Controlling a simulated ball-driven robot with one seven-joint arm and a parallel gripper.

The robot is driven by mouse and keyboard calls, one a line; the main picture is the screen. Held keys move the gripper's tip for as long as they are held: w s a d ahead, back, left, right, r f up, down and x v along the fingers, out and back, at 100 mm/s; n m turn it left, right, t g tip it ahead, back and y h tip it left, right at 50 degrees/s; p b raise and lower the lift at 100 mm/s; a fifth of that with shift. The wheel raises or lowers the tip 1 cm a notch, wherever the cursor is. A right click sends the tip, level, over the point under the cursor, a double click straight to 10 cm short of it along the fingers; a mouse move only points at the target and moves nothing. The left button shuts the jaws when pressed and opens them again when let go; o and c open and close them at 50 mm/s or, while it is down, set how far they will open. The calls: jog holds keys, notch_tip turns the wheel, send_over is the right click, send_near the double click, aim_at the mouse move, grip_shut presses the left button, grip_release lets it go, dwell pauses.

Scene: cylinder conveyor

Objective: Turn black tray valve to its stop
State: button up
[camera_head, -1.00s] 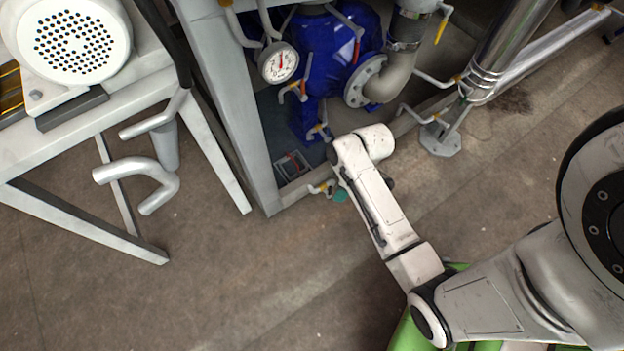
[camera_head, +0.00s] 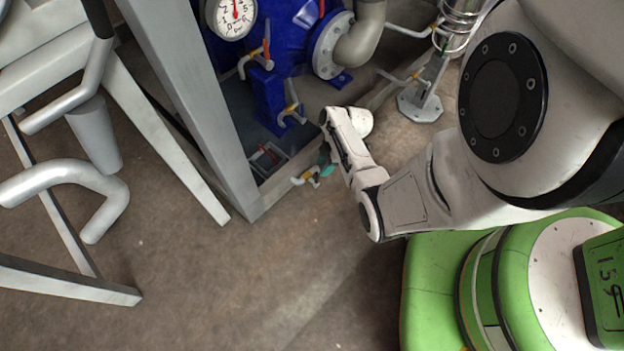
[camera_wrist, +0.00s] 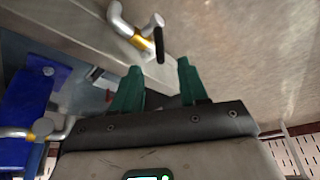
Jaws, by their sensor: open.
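The tray valve (camera_head: 308,176) is a small pipe fitting with a yellow band, low at the front corner of the grey frame. In the wrist view the valve (camera_wrist: 138,40) shows a metal pipe, a brass-yellow collar and a thin black handle (camera_wrist: 159,45). My gripper (camera_wrist: 159,66) has two teal fingers, open and empty. The black handle appears in line with the gap between the fingertips, just beyond them; contact cannot be told. In the head view my gripper (camera_head: 327,168) is mostly hidden by my forearm, close to the right of the valve.
A dark tray (camera_head: 268,158) lies on the floor of the grey frame (camera_head: 190,80). A blue pump body (camera_head: 272,95) with more small valves and a pressure gauge (camera_head: 232,16) stands above. A bench with bent pipes (camera_head: 70,175) is at left. Floor in front is clear.

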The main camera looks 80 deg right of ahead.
aim_at(317, 179)
jog(key=b+x, duration=0.4)
jog(key=x, duration=0.4)
jog(key=shift+f, duration=0.35)
grip_shut()
